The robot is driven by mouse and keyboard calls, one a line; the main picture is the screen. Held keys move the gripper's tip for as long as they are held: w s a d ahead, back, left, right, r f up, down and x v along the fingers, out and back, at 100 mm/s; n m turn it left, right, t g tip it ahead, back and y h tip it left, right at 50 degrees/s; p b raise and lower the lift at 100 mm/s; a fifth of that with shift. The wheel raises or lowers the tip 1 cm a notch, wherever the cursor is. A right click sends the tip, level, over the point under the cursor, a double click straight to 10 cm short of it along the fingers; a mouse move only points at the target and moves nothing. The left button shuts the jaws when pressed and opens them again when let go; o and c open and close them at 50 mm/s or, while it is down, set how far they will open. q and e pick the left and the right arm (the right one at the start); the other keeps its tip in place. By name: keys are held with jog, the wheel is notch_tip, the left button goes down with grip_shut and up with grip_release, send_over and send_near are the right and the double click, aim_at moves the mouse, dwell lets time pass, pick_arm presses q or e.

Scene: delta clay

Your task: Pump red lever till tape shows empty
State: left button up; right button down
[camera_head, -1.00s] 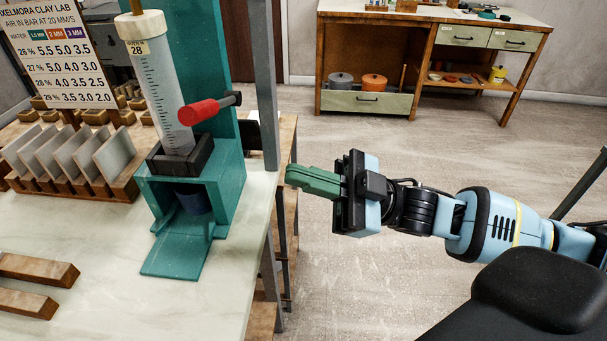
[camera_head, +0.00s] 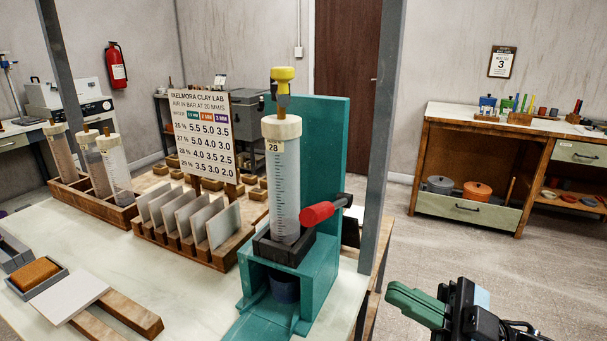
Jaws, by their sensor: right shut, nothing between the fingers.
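The red lever (camera_head: 318,212) sticks out from the right side of the teal extruder stand (camera_head: 325,140), on a dark rod. The barrel stands upright in a black holder and carries a small label reading 28. A yellow-topped part (camera_head: 283,80) stands above its cream cap. I cannot make out a tape. My right gripper (camera_head: 400,298), with green fingers, is shut and empty at the lower right, apart from the lever and lower in view. My left gripper is not in view.
A chart board (camera_head: 202,135) and a wooden rack of grey slabs (camera_head: 190,245) stand left of the extruder. A rack of more cylinders (camera_head: 85,205) is further left. A grey post (camera_head: 383,140) rises right of the stand. Floor is open toward the cabinet (camera_head: 460,205).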

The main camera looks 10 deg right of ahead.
dwell(0.8)
jog(key=m+t+h+p, duration=0.4)
jog(key=m+t+p, duration=0.3)
jog(key=m, duration=0.5)
send_near(328, 207)
notch_tip(328, 207, up, 4)
jog(key=s+d, duration=0.2)
pick_arm(q)
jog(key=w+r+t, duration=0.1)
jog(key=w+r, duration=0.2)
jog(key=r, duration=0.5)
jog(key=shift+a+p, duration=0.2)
jog(key=shift+p, duration=0.15)
pick_arm(e)
jog(key=m, duration=0.1)
jog(key=m+t+h, duration=0.1)
jog(key=shift+w+d+r+m, duration=0.2)
jog(key=shift+m, duration=0.2)
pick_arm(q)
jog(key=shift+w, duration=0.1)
